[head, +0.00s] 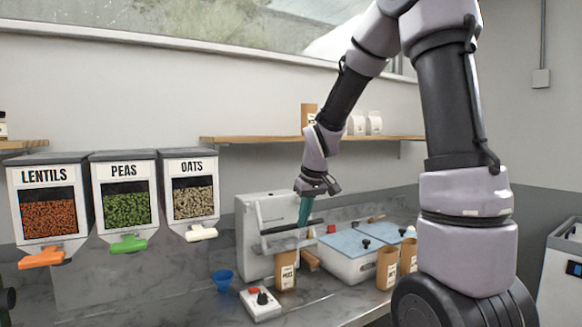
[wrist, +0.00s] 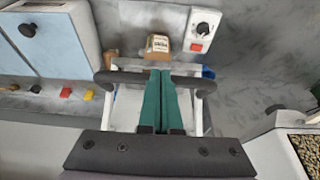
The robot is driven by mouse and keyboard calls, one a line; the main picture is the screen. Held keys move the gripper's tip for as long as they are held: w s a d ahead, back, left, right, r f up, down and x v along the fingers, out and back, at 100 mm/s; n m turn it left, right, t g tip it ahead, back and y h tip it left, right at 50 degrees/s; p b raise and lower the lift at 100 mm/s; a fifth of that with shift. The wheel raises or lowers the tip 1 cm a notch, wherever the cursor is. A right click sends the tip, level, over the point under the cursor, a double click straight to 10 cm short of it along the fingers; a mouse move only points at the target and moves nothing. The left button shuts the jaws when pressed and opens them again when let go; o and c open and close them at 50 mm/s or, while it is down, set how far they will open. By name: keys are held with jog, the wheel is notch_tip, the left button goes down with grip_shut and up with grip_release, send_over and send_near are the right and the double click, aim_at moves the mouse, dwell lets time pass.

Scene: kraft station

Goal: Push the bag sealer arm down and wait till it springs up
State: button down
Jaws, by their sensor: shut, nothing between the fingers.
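The bag sealer (head: 252,262) is a white box-shaped machine on the counter. Its arm has a black handle bar (head: 280,229) across the front, raised clear of the counter. My gripper (head: 303,222) points down at the handle, with its green fingers shut and empty. In the wrist view, the fingertips (wrist: 160,74) overlap the middle of the handle bar (wrist: 190,82); whether they touch it is unclear. A brown labelled pouch (head: 286,272) stands upright by the sealer's front; it also shows beyond the fingertips in the wrist view (wrist: 158,47).
A control box (head: 261,304) with a dial and red switch lies in front of the sealer. A blue funnel cup (head: 222,279) is left of it. A blue-lidded white container (head: 345,262) and more pouches (head: 387,268) stand right. Lentil, pea and oat dispensers (head: 125,200) hang left.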

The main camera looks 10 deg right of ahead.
notch_tip(320, 180, down, 3)
jog(key=shift+f, duration=0.1)
dwell(1.9)
jog(key=v, duration=1)
jog(key=shift+r, duration=0.4)
